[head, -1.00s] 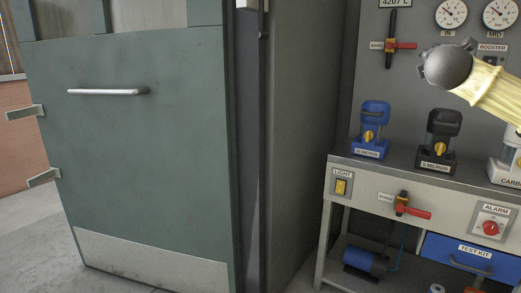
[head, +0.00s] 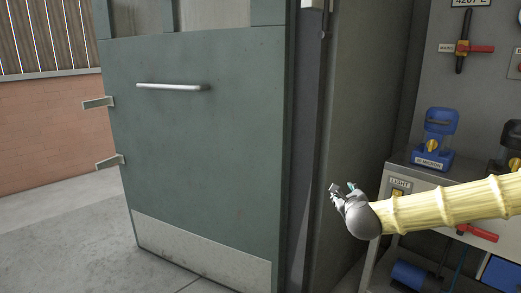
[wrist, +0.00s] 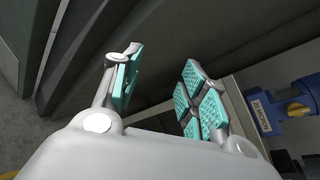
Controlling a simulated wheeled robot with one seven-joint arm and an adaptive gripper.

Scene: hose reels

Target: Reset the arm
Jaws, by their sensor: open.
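My gripper (head: 343,192) is at the end of my yellow-sleeved arm, which reaches in from the right in the head view. It is in front of the grey side of the cabinet, left of the workbench. In the wrist view my gripper (wrist: 160,85) shows two fingers with teal pads, spread apart with nothing between them. The gripper is open and empty.
A green door (head: 200,130) with a metal handle (head: 172,87) stands ajar at the left. The workbench (head: 405,163) carries a blue filter housing (head: 435,140), also in the wrist view (wrist: 285,107). A red-handled valve (head: 470,48) is on the panel. Floor at the left is clear.

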